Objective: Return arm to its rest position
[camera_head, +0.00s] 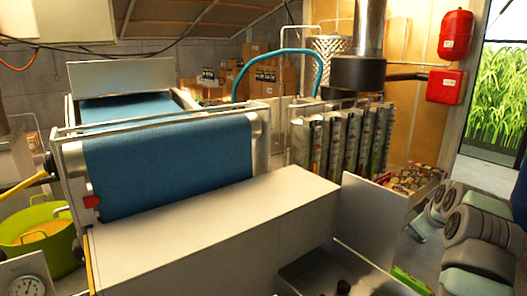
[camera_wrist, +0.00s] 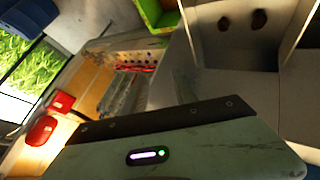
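In the wrist view, the grey-green housing of my gripper (camera_wrist: 170,120) fills the lower part, with a dark bolted strip and a small lit indicator. No fingertips can be made out, so whether it is open or shut does not show. In the head view, my arm (camera_head: 480,225), with grey-green links and dark ringed joints, is folded at the right edge. My gripper cannot be made out there.
A metal tray (camera_head: 310,270) holding dark round items stands near the arm; it also shows in the wrist view (camera_wrist: 236,55). A press with a blue belt (camera_head: 170,165) stands left. Slatted plates (camera_head: 345,140) stand behind; red tanks (camera_head: 456,34) hang by the doorway.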

